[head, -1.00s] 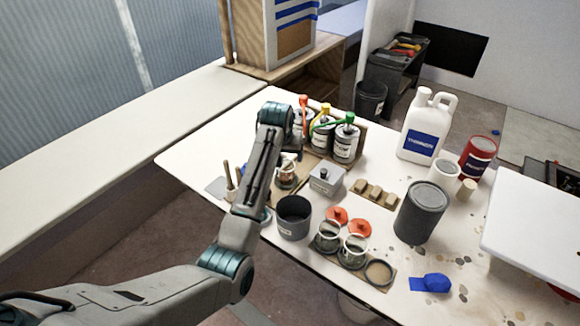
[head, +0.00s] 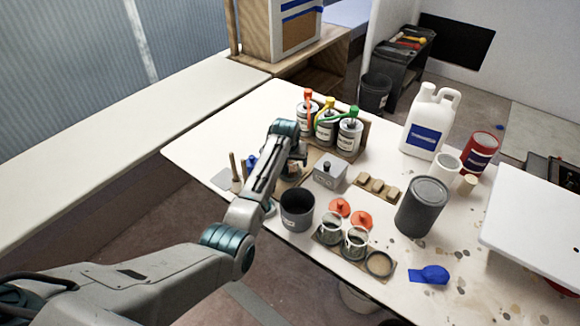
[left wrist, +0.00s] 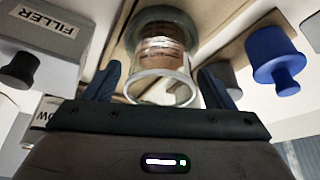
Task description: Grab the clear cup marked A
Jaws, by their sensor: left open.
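A clear cup (left wrist: 162,55) with a brownish band stands in the left wrist view, rim toward the camera. No letter can be read on it. My left gripper (left wrist: 160,75) is open, with one finger on each side of the cup's near end; I cannot tell whether they touch it. In the head view my left gripper (head: 292,165) is low over the far left part of the table, and its wrist hides most of this cup. Two other clear cups, one left (head: 330,231) and one right (head: 355,242), stand in a holder nearer the front edge. My right gripper is not in view.
A dark grey pot (head: 297,208) stands just in front of my left arm. A grey filler box (head: 329,172) is right of the gripper, and several pump-topped cans (head: 327,128) stand behind. A blue-topped item (left wrist: 275,58) is close beside the cup.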

